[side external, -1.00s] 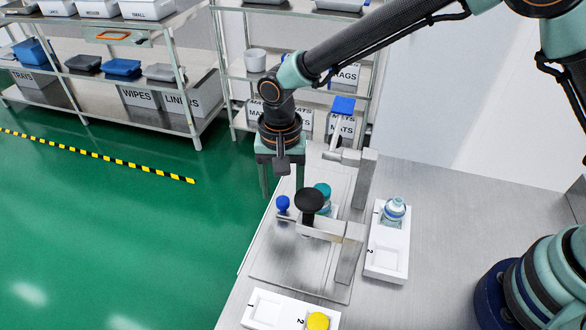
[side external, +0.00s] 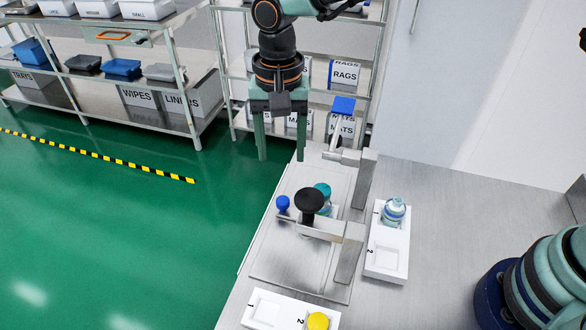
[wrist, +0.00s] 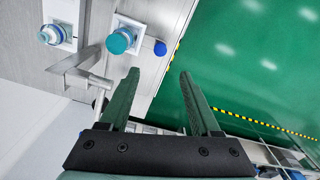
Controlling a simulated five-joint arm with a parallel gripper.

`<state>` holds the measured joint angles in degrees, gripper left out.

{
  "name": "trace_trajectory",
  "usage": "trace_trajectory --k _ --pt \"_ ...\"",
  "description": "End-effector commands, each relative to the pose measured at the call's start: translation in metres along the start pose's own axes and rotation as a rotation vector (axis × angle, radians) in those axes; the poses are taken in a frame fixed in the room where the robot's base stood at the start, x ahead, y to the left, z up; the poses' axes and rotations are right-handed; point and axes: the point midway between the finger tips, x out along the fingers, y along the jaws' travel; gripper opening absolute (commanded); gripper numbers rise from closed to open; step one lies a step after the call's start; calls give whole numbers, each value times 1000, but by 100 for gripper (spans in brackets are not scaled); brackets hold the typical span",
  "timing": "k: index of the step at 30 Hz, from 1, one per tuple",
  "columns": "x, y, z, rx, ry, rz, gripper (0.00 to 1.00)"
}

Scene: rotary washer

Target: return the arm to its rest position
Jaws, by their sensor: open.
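My gripper (side external: 281,156) is open and empty, pointing down above the far edge of the bench. It is clear of the washer fixture (side external: 262,262), which stands below and nearer the camera. In the wrist view my gripper (wrist: 157,75) shows two spread green fingers with nothing between them. The fixture carries a black knob (side external: 310,200), a small blue knob (side external: 283,203) and a lever with a blue square end (side external: 344,105). A teal-capped bottle (side external: 323,190) stands in the fixture, partly hidden by the black knob; its cap also shows in the wrist view (wrist: 119,41).
A white tray (side external: 374,261) at the right holds a clear blue-capped bottle (side external: 394,210) in slot 1; slot 2 is empty. A front tray (side external: 292,320) has a yellow-capped item (side external: 318,321). Shelves (side external: 150,110) stand behind. Open green floor (side external: 110,235) lies left.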

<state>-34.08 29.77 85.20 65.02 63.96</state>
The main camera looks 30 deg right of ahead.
Motion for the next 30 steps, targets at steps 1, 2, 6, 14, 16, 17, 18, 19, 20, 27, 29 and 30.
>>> trace_trajectory --k 1,2,6,14,16,17,18,19,20,27,29,30 --pt "-3 2 -2 -2 2 -5 64" --pt "-5 5 -4 -5 4 -9 64" --pt "-29 29 -20 -47 30 -49 64" --pt "-79 112 -49 -186 135 -136 64" --pt "-88 134 -53 -223 171 -153 64" --pt "-91 144 -54 -240 187 -158 64" --pt "-95 157 -54 -262 209 -163 64" --pt "-97 167 -55 -278 226 -167 64" --pt "-99 177 -55 -294 244 -171 64" --pt "-103 245 -48 -420 386 -163 64" --pt "-101 257 -46 -446 416 -155 64" --pt "-100 264 -44 -460 431 -149 64"
